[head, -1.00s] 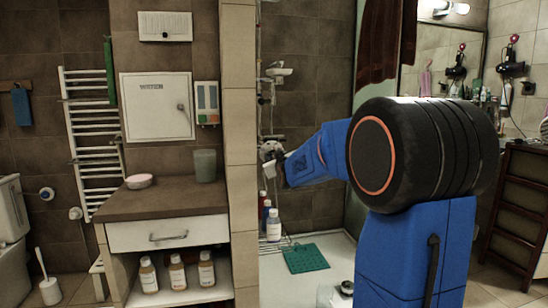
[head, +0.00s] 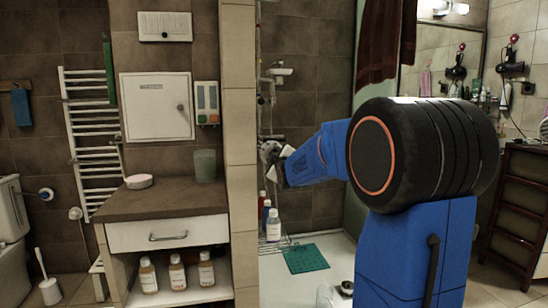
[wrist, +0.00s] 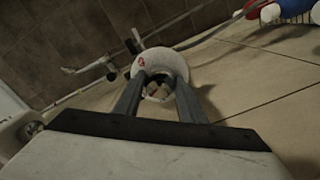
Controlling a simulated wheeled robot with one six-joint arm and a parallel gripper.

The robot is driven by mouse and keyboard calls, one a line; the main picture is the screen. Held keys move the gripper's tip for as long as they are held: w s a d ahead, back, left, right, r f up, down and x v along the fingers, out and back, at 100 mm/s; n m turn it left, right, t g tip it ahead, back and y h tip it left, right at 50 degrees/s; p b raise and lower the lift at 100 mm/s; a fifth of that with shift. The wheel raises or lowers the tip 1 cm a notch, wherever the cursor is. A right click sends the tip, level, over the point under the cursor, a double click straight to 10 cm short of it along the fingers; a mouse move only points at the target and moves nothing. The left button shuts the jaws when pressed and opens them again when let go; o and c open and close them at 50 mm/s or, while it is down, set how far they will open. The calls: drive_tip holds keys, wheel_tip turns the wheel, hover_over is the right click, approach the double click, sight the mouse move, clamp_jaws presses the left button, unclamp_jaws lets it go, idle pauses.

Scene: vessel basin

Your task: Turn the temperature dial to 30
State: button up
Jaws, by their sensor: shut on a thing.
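A round white dial (wrist: 163,64) with a small red mark on its left side is in the upper middle of the wrist view. The two grey fingers of my gripper (wrist: 157,88) reach to it, one on each side, and are shut on it. Its middle shows between the fingertips; no number is readable. In the head view my gripper (head: 270,153) is at the shower wall, just right of the tiled pillar, and the dial cannot be made out clearly there.
A tiled pillar (head: 240,150) stands close left of my gripper. Several bottles (head: 273,226) stand below it in the shower, near a green mat (head: 305,258). A wooden-topped cabinet (head: 165,200) is on the left. A shower fitting (head: 279,72) is above.

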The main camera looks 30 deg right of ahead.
idle(0.4)
drive_tip(key=o, duration=1)
drive_tip(key=shift+o, duration=0.2)
drive_tip(key=shift+s, duration=0.1)
drive_tip(key=v, duration=1.7)
drive_tip(key=shift+s+r, duration=0.1)
drive_tip(key=shift+s, duration=0.05)
drive_tip(key=shift+a, duration=0.1)
drive_tip(key=s+a+f+m+g+y, duration=0.1)
drive_tip(key=s+a+f+g, duration=0.3)
drive_tip(key=s+f, duration=0.4)
drive_tip(key=s+a+f+m+g+y, duration=0.2)
drive_tip(key=s+a+f+m+g, duration=0.2)
drive_tip(key=s, duration=1)
drive_tip(key=s+a+f+m+g+y, duration=0.2)
drive_tip(key=s+a+f+m+g, duration=0.1)
drive_tip(key=s+a+f, duration=0.5)
drive_tip(key=s+f+g, duration=0.1)
drive_tip(key=s+f, duration=0.2)
drive_tip(key=shift+s+a+f+g, duration=0.3)
drive_tip(key=shift+a+f, duration=0.05)
drive_tip(key=shift+f, duration=0.05)
